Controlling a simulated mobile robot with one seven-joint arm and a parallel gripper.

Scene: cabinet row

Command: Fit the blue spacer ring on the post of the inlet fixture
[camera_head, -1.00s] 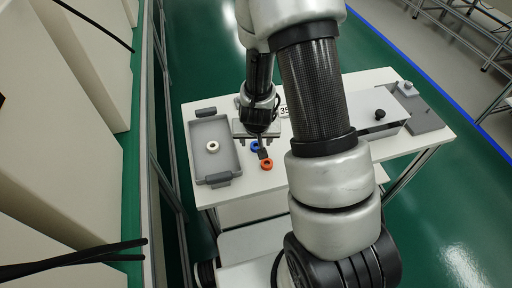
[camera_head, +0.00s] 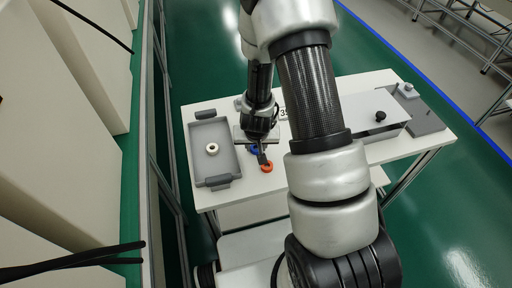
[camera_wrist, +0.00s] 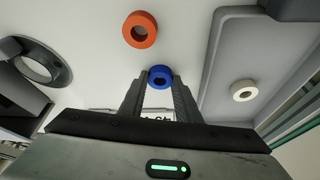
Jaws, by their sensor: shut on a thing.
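The blue spacer ring (camera_wrist: 160,76) sits between the fingertips of my gripper (camera_wrist: 160,82) in the wrist view, and the jaws are shut on it. In the head view the blue ring (camera_head: 254,150) shows partly below my gripper (camera_head: 258,145), at or just above the white table; I cannot tell whether it touches. A grey plate with a small raised part (camera_head: 406,88) is at the table's far right. I cannot tell which is the inlet fixture; no post shows clearly.
An orange ring (camera_head: 267,167) lies close to the blue one, also in the wrist view (camera_wrist: 140,30). A grey tray (camera_head: 228,136) with a white ring (camera_head: 212,149) is at left. A white box with a black knob (camera_head: 380,116) stands right. My arm hides the table's middle.

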